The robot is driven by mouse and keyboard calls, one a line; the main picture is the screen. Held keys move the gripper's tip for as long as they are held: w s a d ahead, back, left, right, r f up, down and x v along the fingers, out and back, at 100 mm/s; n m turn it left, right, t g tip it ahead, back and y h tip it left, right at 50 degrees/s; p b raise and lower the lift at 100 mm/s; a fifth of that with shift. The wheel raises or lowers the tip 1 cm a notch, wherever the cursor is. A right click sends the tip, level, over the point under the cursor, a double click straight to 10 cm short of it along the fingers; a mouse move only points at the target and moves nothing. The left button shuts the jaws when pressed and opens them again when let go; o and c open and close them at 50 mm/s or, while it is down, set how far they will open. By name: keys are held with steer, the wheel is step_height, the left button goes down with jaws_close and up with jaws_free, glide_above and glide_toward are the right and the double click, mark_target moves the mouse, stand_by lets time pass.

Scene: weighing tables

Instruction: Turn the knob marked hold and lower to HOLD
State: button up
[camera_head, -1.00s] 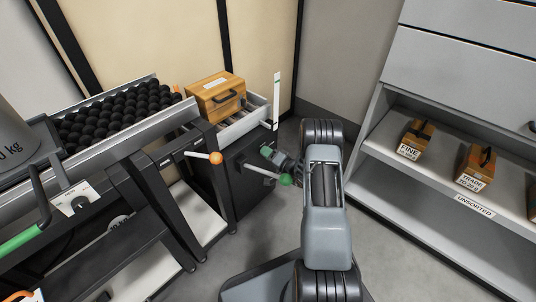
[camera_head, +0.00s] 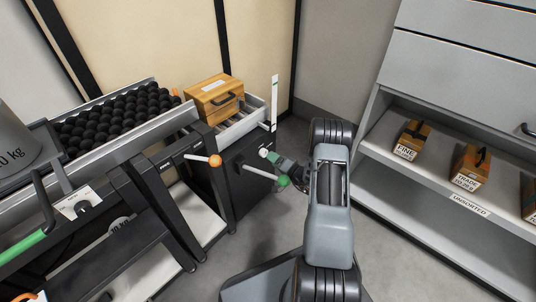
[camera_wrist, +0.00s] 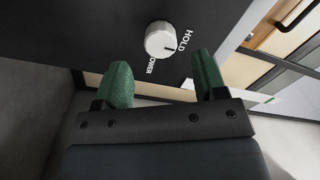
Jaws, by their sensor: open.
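The knob (camera_wrist: 157,41) is a round white dial on a black panel in the wrist view. The word HOLD is printed to its right and LOWER below it. A short dark mark on its face lies at the right, on the side of HOLD. In the head view the knob (camera_head: 263,152) shows as a small white spot on the dark cabinet. My gripper (camera_wrist: 163,80) has green fingertips, spread apart and empty. They are short of the knob, one to each side below it in the wrist view. My gripper (camera_head: 277,160) points left at the cabinet in the head view.
A lever with a green ball (camera_head: 283,181) sticks out just below my gripper. Another with an orange ball (camera_head: 215,160) is to its left. A wooden box (camera_head: 214,98) sits on the rollers above the cabinet. A shelf (camera_head: 403,184) with wooden blocks stands at right.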

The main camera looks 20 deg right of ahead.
steer(key=p+v, duration=0.2)
steer(key=v, duration=0.7)
